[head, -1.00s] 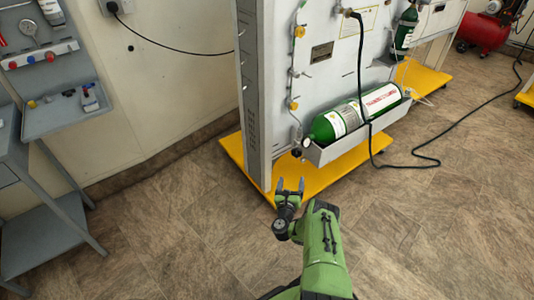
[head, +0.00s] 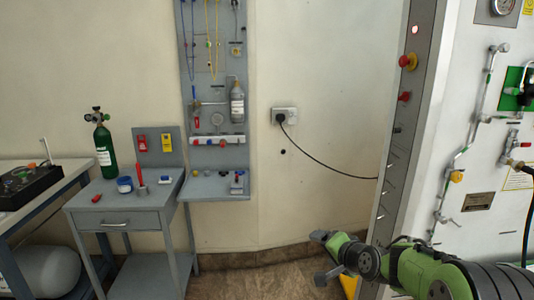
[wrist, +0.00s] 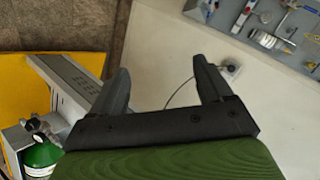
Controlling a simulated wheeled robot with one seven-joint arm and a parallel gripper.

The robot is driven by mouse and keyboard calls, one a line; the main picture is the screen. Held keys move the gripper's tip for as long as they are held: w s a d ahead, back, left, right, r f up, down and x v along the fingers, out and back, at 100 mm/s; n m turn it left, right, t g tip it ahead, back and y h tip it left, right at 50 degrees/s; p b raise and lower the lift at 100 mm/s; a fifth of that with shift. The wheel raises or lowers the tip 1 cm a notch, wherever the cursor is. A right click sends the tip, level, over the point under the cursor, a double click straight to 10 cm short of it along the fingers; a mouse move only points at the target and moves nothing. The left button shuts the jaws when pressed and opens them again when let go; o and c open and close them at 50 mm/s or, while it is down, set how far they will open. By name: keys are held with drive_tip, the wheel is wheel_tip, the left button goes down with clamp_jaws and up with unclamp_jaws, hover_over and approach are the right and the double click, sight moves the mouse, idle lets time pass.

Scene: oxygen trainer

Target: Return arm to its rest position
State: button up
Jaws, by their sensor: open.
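My gripper (head: 325,258) is at the lower right of the head view, at the end of my green and dark grey arm. It is in front of the wall, just left of the tall trainer panel (head: 408,130). In the wrist view my gripper (wrist: 160,82) shows two dark fingers spread apart with nothing between them. Past the fingers there are pale wall and brown floor. The lower arm is cut off by the frame edge in the head view.
A grey side table (head: 120,206) with a green cylinder (head: 104,150) stands at the left. A grey wall board with a shelf (head: 213,190) hangs beside it. A black cable runs from a wall socket (head: 284,115) to the panel. The yellow base (wrist: 20,75) lies left in the wrist view.

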drive_tip(key=s+a+r+n+g+h, duration=0.1)
drive_tip(key=s+r+n+g, duration=0.15)
drive_tip(key=s, duration=0.65)
drive_tip(key=s+a+r+n+g+h, duration=0.1)
drive_tip(key=s+r+n, duration=0.2)
drive_tip(key=s, duration=0.5)
drive_tip(key=s+d+f+n+g+h, duration=0.2)
drive_tip(key=s+n, duration=0.1)
drive_tip(key=s, duration=1.6)
wheel_tip(320, 180, up, 17)
drive_tip(key=p, duration=1.7)
drive_tip(key=shift+r+p, duration=0.2)
drive_tip(key=shift+p, duration=0.15)
